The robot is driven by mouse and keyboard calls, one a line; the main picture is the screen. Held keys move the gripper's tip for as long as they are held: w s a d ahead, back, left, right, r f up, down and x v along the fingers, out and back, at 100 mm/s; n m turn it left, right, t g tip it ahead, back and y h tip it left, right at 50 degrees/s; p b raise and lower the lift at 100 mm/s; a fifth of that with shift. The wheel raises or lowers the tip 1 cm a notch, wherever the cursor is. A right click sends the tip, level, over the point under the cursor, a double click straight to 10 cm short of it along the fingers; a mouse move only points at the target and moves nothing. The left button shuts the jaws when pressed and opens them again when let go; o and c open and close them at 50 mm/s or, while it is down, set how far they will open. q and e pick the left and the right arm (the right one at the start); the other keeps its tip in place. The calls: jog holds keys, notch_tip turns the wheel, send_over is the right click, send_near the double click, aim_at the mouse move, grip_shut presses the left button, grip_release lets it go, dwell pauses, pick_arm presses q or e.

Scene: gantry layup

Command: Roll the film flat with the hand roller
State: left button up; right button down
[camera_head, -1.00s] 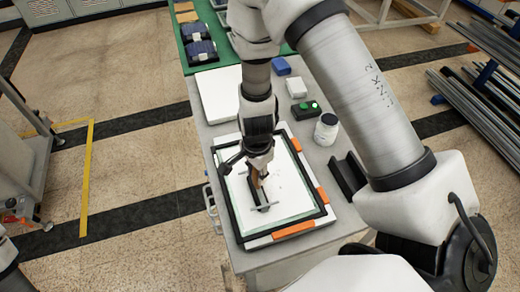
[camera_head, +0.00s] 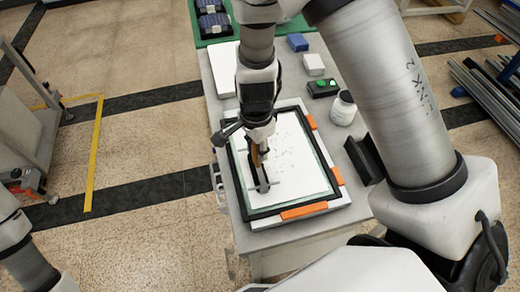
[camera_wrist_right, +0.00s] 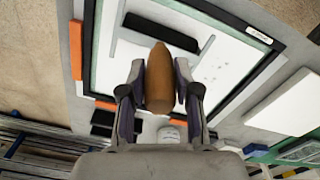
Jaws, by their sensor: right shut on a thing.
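The hand roller has a brown handle (camera_wrist_right: 160,80) and a dark frame with a roller bar (camera_head: 264,187). My right gripper (camera_head: 260,155) is shut on the handle, with one finger on each side in the right wrist view (camera_wrist_right: 160,70). The roller is over the left part of the white film (camera_head: 308,180), inside the black frame (camera_head: 285,206). I cannot tell whether the bar presses on the film. Small dark specks show on the film to the right of the gripper. Part of the film is hidden by my right arm. My left gripper is out of view.
A white bottle (camera_head: 343,108), a dark box with a green button (camera_head: 322,87), a white block (camera_head: 313,64) and a blue block (camera_head: 297,42) stand beyond the frame. Orange pieces (camera_head: 304,210) edge the board. A black angled piece (camera_head: 364,160) stands to the right.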

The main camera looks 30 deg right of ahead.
jog(key=shift+w+a+f+b, duration=0.15)
jog(key=shift+w+a+b, duration=0.1)
jog(key=shift+a+b, duration=0.3)
jog(key=shift+w+a+b, duration=0.1)
jog(key=shift+a+b, duration=0.2)
jog(key=shift+a, duration=0.55)
jog(key=shift+w+a+r, duration=0.15)
jog(key=shift+w+a, duration=0.1)
jog(key=shift+a, duration=0.4)
jog(key=shift+w+a+r, duration=0.15)
jog(key=shift+w+a, duration=0.05)
jog(key=shift+a, duration=0.4)
jog(key=shift+r, duration=0.1)
notch_tip(320, 180, up, 5)
jog(key=p, duration=0.4)
jog(key=shift+p, duration=0.4)
